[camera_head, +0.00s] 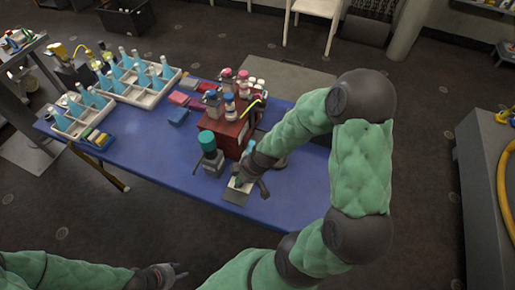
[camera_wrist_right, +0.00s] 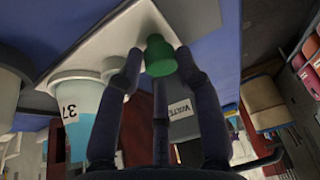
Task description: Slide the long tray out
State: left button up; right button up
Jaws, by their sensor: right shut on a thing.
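A pale flat tray (camera_head: 237,194) lies at the near edge of the blue table, in front of a red-brown box (camera_head: 230,132); I cannot tell whether it is the long one. The wrist view shows its pale surface (camera_wrist_right: 115,40) with a green knob (camera_wrist_right: 160,57). My right gripper (camera_head: 241,184) reaches down at this tray, and in the wrist view its fingers (camera_wrist_right: 158,65) are shut around the knob. They hide part of the tray. My left gripper (camera_head: 178,271) is low in front of the table, away from everything; its opening is unclear.
Several small bottles top the box. White racks (camera_head: 153,100) of blue bottles stand on the table's (camera_head: 160,158) left part. The table's near middle is clear.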

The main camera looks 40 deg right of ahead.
jog(key=shift+s+a+r+p, duration=0.1)
jog(key=shift+s+a+p, duration=0.2)
jog(key=shift+a, duration=0.35)
jog(key=shift+s+a+f+p, duration=0.1)
jog(key=shift+s+a+p, duration=0.2)
jog(key=shift+a, duration=0.35)
jog(key=shift+s+a+r+p, duration=0.1)
jog(key=shift+s+a+p, duration=0.2)
jog(key=shift+a, duration=0.35)
jog(key=o, duration=0.7)
jog(key=shift+w, duration=0.1)
jog(key=shift+o, duration=0.2)
notch_tip(320, 180, up, 7)
jog(key=p, duration=0.7)
jog(key=shift+s, duration=0.2)
